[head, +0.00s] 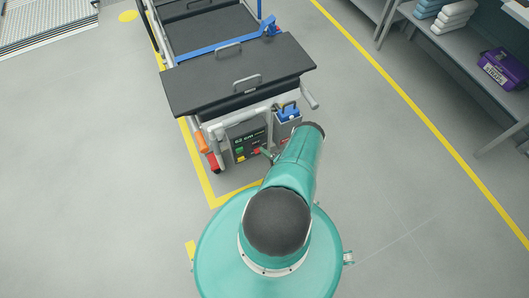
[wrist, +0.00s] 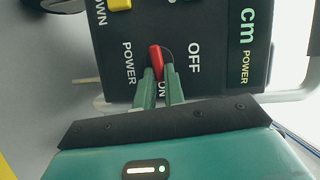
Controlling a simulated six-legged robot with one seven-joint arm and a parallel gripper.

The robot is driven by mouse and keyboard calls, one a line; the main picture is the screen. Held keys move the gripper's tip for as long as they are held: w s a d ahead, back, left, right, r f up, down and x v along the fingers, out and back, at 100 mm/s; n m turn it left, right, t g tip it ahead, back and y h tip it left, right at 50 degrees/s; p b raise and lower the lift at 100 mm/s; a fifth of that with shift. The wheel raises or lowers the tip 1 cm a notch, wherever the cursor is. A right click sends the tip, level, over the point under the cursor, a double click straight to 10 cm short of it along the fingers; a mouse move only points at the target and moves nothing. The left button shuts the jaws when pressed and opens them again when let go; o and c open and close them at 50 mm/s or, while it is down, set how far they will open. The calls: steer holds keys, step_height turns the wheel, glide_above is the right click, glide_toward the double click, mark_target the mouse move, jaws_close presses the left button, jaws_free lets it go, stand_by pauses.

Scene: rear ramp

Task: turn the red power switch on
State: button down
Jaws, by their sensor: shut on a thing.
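The red power switch (wrist: 155,60) is a small red lever on a dark control panel (wrist: 220,75), which appears turned sideways in the wrist view. My gripper (wrist: 159,75) has its two green fingers shut on the lever, one on each side. White OFF lettering stands right of the lever, and POWER stands left of it. The ON lettering is partly hidden behind the fingers. In the head view the panel (head: 236,142) sits on the end of the cart, and my arm reaches to its right side. My arm hides part of that area.
The cart's dark platform (head: 238,78) with handles stands above the panel. A blue item (head: 288,113) is in a holder right of the panel, and an orange and red part (head: 208,150) is at its left. Shelving (head: 455,50) stands at the right. Floor between is clear.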

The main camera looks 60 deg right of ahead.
steer(key=c, duration=1.5)
jaws_free()
steer(key=s, duration=0.4)
steer(key=s+a, duration=0.1)
steer(key=s, duration=0.4)
steer(key=s+a, duration=0.1)
steer(key=s, duration=0.3)
steer(key=shift+s+r, duration=0.3)
steer(key=shift+o, duration=0.6)
